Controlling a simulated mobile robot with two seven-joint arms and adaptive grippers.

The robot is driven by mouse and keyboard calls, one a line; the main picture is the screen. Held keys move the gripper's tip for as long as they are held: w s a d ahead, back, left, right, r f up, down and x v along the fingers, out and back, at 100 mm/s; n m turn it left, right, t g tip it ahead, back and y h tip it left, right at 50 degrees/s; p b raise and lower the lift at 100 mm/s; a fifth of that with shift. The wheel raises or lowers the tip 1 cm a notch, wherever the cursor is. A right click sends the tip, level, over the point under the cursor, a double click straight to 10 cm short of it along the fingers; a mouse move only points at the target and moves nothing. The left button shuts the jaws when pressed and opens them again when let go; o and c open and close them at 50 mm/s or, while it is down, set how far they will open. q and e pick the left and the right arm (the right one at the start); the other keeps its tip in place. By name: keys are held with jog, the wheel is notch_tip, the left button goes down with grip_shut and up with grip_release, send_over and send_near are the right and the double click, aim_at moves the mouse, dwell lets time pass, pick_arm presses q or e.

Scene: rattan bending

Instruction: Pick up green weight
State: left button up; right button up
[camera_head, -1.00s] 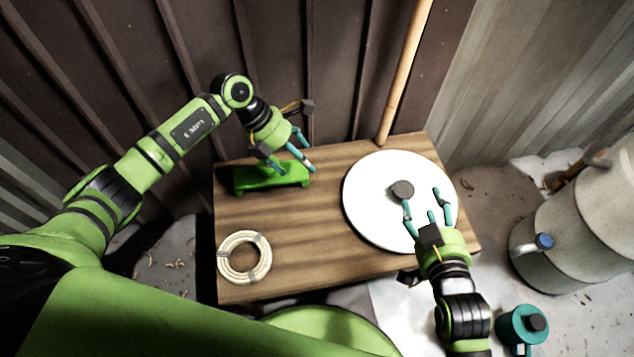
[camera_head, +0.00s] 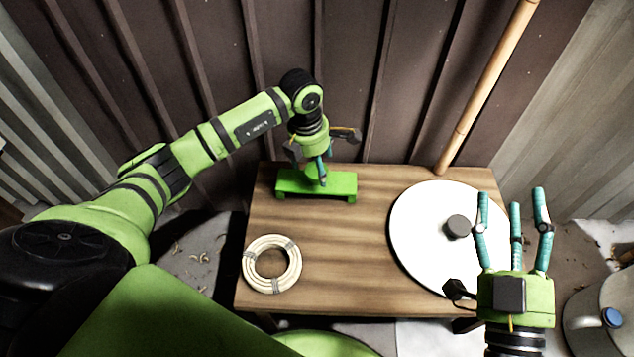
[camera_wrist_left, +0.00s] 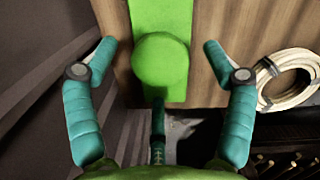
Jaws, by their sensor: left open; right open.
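The green weight (camera_head: 342,185) is a bright green bar-like block on the far left part of the wooden table. In the left wrist view its rounded green knob (camera_wrist_left: 160,61) sits between my spread fingers, with the flat green body (camera_wrist_left: 161,17) under it. My left gripper (camera_head: 322,180) points down over the weight and is open; its fingers partly hide the knob in the head view. In the left wrist view the fingers of my left gripper (camera_wrist_left: 163,75) are apart on both sides of the knob. My right gripper (camera_head: 512,204) is open and empty at the right edge of the white disc.
A coil of pale rattan (camera_head: 253,272) lies at the front left of the wooden table (camera_head: 340,270). A white disc (camera_head: 420,245) with a dark knob (camera_head: 457,226) covers the right side. A bamboo pole (camera_head: 480,95) leans at the back wall. A metal vessel (camera_head: 590,325) stands at lower right.

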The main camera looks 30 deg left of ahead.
aim_at(316, 169)
pick_arm(q)
notch_tip(316, 169, down, 3)
jog(key=shift+w+d+f+b, duration=0.1)
jog(key=shift+d+f+b, duration=0.05)
jog(key=shift+b, duration=0.35)
grip_shut()
pick_arm(e)
jog(key=s+a+r+n+t+y, duration=0.1)
jog(key=s+r+t+y, duration=0.2)
jog(key=r, duration=0.3)
jog(key=shift+s, duration=0.5)
